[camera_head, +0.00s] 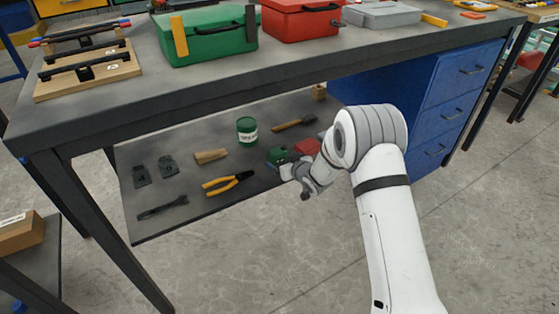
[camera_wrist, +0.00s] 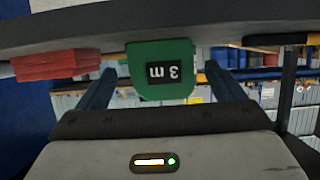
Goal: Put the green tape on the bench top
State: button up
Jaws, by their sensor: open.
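The green tape (camera_head: 278,155) sits on the lower shelf (camera_head: 225,140) of the bench, near its front right part. In the wrist view the green tape (camera_wrist: 140,62) shows upside down with a black "3 m" label, between my two fingers. My gripper (camera_head: 291,170) is low in front of the shelf, right at the tape, and partly covers it. In the wrist view my gripper (camera_wrist: 162,88) is open, with one finger on each side of the tape and gaps to both. The bench top (camera_head: 290,56) is above the shelf.
A red block (camera_head: 306,147) lies right beside the tape. A green can (camera_head: 247,130), hammer (camera_head: 295,124), wooden block (camera_head: 210,157) and pliers (camera_head: 228,183) share the shelf. Green (camera_head: 210,45) and red (camera_head: 300,22) toolboxes stand on the bench top; its front strip is clear.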

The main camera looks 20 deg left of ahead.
aim_at(277, 158)
jog(key=b+x, duration=0.2)
jog(key=x, duration=0.3)
jog(key=shift+s+f, duration=0.15)
jog(key=shift+s, duration=0.05)
jog(key=shift+w+a+b, duration=0.2)
jog(key=shift+a+b, duration=0.05)
jog(key=shift+b, duration=0.05)
jog(key=c, duration=1.2)
jog(key=shift+c, duration=0.6)
